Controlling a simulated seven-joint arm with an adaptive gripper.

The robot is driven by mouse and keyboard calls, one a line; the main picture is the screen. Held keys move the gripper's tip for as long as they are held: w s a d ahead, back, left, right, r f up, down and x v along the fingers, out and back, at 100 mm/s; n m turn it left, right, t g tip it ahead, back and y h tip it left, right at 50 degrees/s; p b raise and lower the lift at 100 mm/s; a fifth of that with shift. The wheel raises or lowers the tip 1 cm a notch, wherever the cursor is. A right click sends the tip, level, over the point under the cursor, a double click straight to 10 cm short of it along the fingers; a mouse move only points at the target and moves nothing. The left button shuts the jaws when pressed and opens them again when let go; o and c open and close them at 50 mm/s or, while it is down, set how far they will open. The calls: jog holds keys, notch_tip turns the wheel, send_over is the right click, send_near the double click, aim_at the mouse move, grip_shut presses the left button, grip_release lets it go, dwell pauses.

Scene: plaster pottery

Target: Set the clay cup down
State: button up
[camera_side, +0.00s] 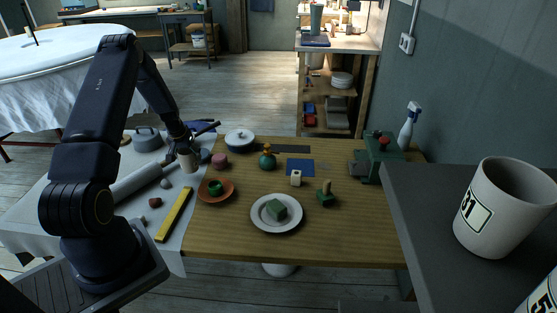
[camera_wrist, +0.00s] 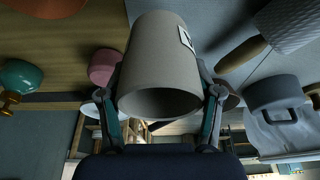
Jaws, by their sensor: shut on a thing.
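The clay cup (camera_side: 187,161) is beige-grey and looks upright at the left part of the work surface, near where the grey cloth (camera_side: 207,224) meets the wooden table. My gripper (camera_side: 186,147) is shut on it from above and behind. In the wrist view the cup (camera_wrist: 155,48) fills the middle, its open mouth toward the camera and a pale label with a dark mark on its side. The fingers of my gripper (camera_wrist: 161,95) press on opposite sides of it. I cannot tell whether its base touches the surface.
A pink pot (camera_side: 220,161), a brown saucer (camera_side: 230,187) with a green cup, and a rolling pin (camera_side: 138,183) are close by. Bare wood lies around the white plate (camera_side: 277,226).

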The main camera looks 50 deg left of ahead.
aim_at(191, 163)
jog(key=shift+x, duration=1.85)
jog(key=shift+s+d+f, duration=0.2)
jog(key=shift+f, duration=0.05)
jog(key=o, duration=1.3)
